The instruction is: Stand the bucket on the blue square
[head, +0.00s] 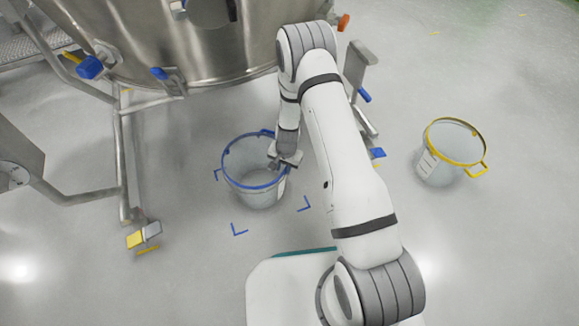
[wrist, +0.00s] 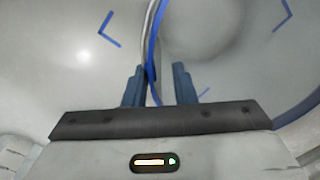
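A translucent bucket with a blue rim (head: 251,187) is upright within the blue corner marks of the square (head: 238,231); it appears to rest on the floor. One corner mark shows in front of it and one at its right. My gripper (head: 285,160) is at the right side of the bucket's rim, pointing down. In the wrist view, the blue rim (wrist: 153,60) passes between the two fingers of my gripper (wrist: 159,83). The fingers stand apart, with a gap between the rim and the right finger. Corner marks (wrist: 108,29) also show there.
A second bucket with a yellow rim (head: 440,165) stands on the floor at the right. A large steel vessel (head: 190,45) on a tube frame (head: 122,160) with castors stands behind and left. The floor in front of the yellow-rimmed bucket is clear.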

